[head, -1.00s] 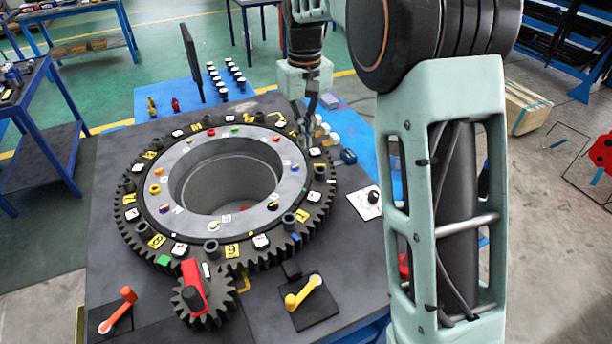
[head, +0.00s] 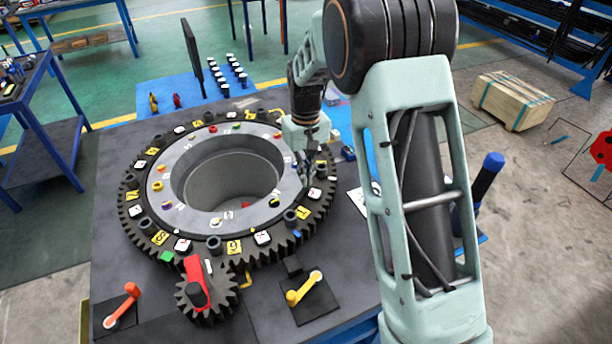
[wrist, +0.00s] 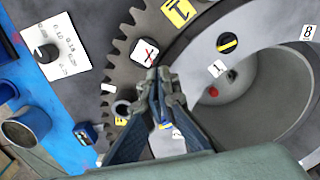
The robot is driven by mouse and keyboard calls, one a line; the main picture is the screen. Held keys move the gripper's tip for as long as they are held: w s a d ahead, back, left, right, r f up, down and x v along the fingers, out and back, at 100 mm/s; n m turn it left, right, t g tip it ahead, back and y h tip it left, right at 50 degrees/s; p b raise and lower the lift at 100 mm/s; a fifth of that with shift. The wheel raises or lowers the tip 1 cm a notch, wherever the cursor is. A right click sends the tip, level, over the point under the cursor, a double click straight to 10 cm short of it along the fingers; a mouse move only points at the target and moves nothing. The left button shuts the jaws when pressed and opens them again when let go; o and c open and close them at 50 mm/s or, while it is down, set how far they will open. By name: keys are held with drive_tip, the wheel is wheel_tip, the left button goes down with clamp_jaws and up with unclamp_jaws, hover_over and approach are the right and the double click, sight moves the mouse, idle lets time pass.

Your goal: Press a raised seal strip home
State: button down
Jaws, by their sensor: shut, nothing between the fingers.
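A large dark toothed ring (head: 140,222) with a grey inner ring (head: 168,212) lies on the dark table top. Small coloured pieces, numbered tags and dark round posts sit around it. I cannot make out which piece is the raised seal strip. My gripper (head: 303,178) is at the right side of the ring, pointing down, low over the border between the toothed and grey rings. In the wrist view my gripper (wrist: 163,112) is shut, its fingertips together and empty, beside a white tag with a red mark (wrist: 144,53). I cannot tell whether the tips touch the ring.
A small gear with a red handle (head: 198,275) meshes at the ring's front. An orange crank (head: 124,303) and a yellow crank (head: 304,289) stand on the near table edge. A dark upright panel (head: 191,58) stands behind. A wooden crate (head: 512,100) is on the floor at right.

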sight(307, 188)
drive_tip(key=shift+f, duration=0.55)
wheel_tip(307, 188, down, 2)
drive_tip(key=shift+d+b, duration=0.1)
drive_tip(key=shift+b, duration=0.7)
drive_tip(key=shift+s, duration=0.2)
drive_tip(key=shift+f, duration=0.1)
wheel_tip(307, 188, up, 15)
drive_tip(key=p, duration=0.1)
drive_tip(key=shift+w, duration=0.15)
drive_tip(key=shift+f, duration=0.1)
